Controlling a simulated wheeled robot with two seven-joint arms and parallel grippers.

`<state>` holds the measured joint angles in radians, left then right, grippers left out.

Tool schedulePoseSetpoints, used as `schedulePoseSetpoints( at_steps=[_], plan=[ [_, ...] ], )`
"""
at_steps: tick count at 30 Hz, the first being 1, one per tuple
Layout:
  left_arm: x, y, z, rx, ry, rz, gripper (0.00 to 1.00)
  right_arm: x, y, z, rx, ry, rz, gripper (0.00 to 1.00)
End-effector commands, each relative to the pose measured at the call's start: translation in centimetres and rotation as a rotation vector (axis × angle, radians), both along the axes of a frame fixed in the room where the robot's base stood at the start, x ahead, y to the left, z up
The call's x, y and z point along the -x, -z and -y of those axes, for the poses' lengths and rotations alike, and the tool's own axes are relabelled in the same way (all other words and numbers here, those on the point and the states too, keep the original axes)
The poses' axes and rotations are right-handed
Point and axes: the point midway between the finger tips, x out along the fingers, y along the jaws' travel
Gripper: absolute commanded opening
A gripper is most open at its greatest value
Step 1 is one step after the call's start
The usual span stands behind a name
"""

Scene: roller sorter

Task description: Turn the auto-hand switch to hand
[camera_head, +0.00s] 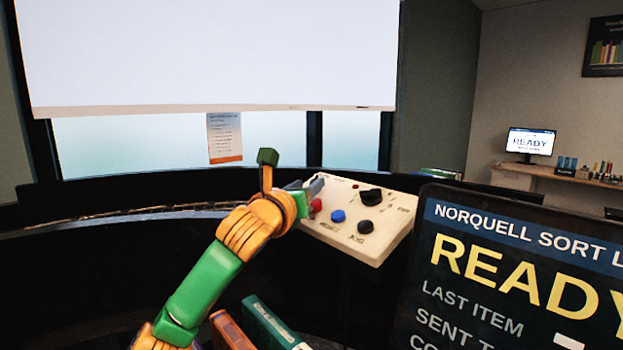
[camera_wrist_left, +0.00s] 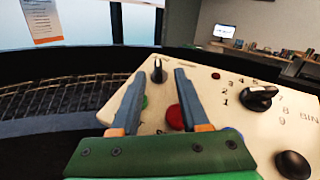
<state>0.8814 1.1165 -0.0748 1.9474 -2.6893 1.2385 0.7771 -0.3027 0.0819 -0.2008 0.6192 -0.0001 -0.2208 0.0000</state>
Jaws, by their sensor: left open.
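The cream control panel (camera_head: 384,232) carries the controls, and it also shows in the left wrist view (camera_wrist_left: 205,85). A small black switch (camera_wrist_left: 157,71) with a light pointer mark stands near the panel's far edge; I take it as the auto-hand switch. Its lettering is too small to read. My left gripper (camera_head: 292,178) is open over the panel's left end. In the left wrist view its fingertips (camera_wrist_left: 160,71) appear on either side of the switch, with a gap to each; I cannot tell the depth. The gripper hides the switch in the head view. My right gripper is not in view.
A blue button (camera_head: 338,216), a black knob (camera_head: 365,227) and a numbered black selector (camera_head: 371,196) lie further right. A READY screen (camera_head: 520,270) stands close at the right.

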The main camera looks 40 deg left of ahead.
Motion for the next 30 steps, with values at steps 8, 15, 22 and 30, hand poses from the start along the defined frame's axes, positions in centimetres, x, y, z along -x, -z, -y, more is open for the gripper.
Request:
schedulePoseSetpoints(
  at_steps=[8, 15, 22, 30],
  plan=[
    [-2.7, -0.1, -1.1, -0.001, 0.0, -0.001, 0.45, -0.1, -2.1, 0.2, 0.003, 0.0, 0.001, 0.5],
    [-2.7, 0.0, -1.1, -0.001, 0.001, -0.001, 0.26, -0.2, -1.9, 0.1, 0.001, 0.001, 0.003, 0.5],
    [-2.7, 0.1, -1.1, 0.0, 0.001, -0.002, 0.0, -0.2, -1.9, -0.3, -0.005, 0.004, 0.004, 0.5],
    [-2.7, 0.6, -1.2, -0.017, 0.049, -0.01, 0.0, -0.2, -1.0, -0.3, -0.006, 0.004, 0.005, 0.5]
  ],
)
